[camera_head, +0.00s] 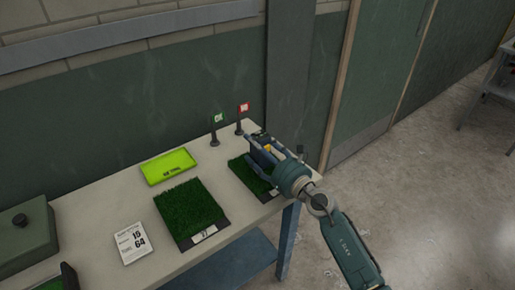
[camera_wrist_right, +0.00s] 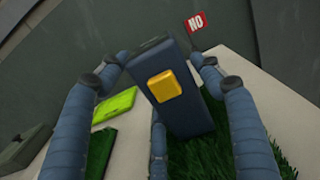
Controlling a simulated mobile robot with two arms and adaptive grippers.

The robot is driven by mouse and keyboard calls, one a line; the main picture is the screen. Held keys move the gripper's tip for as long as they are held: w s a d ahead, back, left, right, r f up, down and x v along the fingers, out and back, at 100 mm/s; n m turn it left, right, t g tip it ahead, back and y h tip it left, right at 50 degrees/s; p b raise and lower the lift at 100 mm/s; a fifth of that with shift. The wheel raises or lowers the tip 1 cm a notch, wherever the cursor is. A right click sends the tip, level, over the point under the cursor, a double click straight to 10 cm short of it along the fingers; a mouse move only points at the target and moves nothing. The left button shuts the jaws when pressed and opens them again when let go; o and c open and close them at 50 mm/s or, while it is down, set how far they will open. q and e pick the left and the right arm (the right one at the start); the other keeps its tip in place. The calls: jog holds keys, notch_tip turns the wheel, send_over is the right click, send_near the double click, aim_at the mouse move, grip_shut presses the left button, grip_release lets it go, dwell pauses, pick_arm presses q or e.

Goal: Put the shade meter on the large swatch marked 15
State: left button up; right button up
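The shade meter is a dark blue box with a yellow button; it shows in the right wrist view (camera_wrist_right: 185,112) and partly in the head view (camera_head: 262,153). My right gripper (camera_head: 270,155) has its fingers around it, with fingertips at both sides. The meter is over the right-hand grass swatch (camera_head: 240,172); I cannot tell whether it touches the grass. That swatch's label is mostly hidden by my gripper. Another large grass swatch (camera_head: 188,208) lies in the middle of the table, its label looking like 17 or 27. My left gripper is not in view.
A white card (camera_head: 133,242) shows 15 and 64. A lime tray (camera_head: 168,166) lies behind the middle swatch. A green flag (camera_head: 218,119) and a red NO flag (camera_head: 243,108) stand at the back. A green box (camera_head: 25,238) stands at left. The table (camera_head: 105,198) has bare room between.

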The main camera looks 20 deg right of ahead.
jog(key=shift+o, duration=0.2)
jog(key=shift+r, duration=0.15)
jog(key=shift+s, duration=0.15)
jog(key=b+v, duration=0.1)
jog(key=v, duration=1)
jog(key=shift+s, duration=0.4)
